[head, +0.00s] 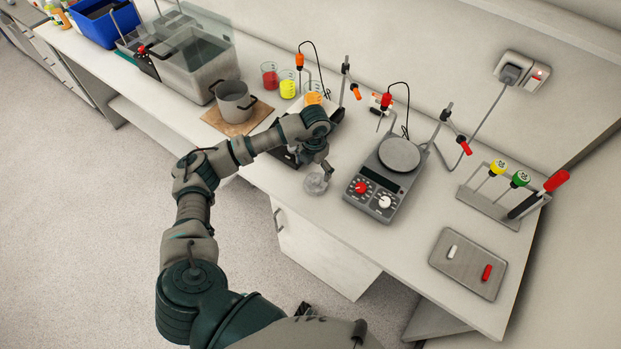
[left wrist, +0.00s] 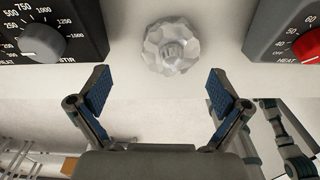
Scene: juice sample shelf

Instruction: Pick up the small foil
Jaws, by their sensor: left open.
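The small foil (left wrist: 171,47) is a crumpled silvery piece, roughly round, lying on the white bench near its front edge. It also shows in the head view (head: 315,183), just below my left gripper (head: 318,168). In the left wrist view my left gripper (left wrist: 158,92) is open, with its two blue-padded fingers spread wide. The foil lies beyond the fingertips, about centred between them, and neither finger appears to touch it. My right gripper is not in view.
A hotplate (head: 386,180) stands right of the foil; another device (left wrist: 45,45) is close on its left. Farther left are a pot (head: 234,102) and beakers (head: 288,85). A metal tray (head: 462,270) lies at the right. Bare bench surrounds the foil.

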